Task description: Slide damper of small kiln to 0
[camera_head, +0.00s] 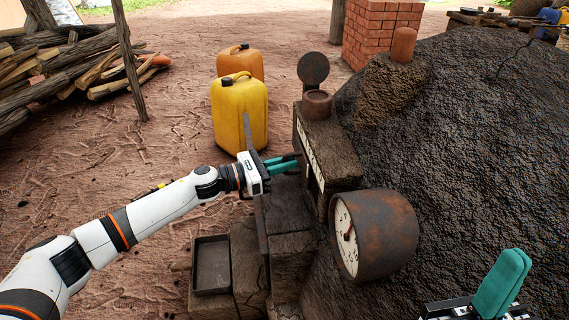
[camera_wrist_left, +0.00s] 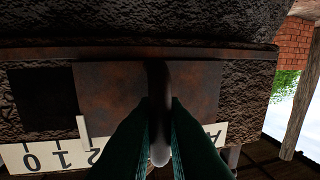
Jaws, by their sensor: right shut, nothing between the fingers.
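The small kiln (camera_head: 335,150) is a dark mud block with a white scale strip on its left side. In the left wrist view a rusty damper plate (camera_wrist_left: 105,95) sits beside a dark square opening (camera_wrist_left: 42,100). Below them the white scale (camera_wrist_left: 45,157) has upside-down digits; which mark the plate stands at is unclear. A dark rounded handle (camera_wrist_left: 160,80) sticks out from the plate. My left gripper (camera_head: 292,162) is at the kiln's side; its green fingers (camera_wrist_left: 160,108) close on both sides of the handle. My right gripper (camera_head: 503,283) is shut and empty, low at the right.
A round rusty gauge (camera_head: 390,235) with a red needle is close to the right of my left gripper. Yellow (camera_head: 240,115) and orange (camera_head: 240,63) jerrycans stand behind. A large dark mud mound (camera_head: 480,130) fills the right. A metal tray (camera_head: 211,265) lies below my left forearm.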

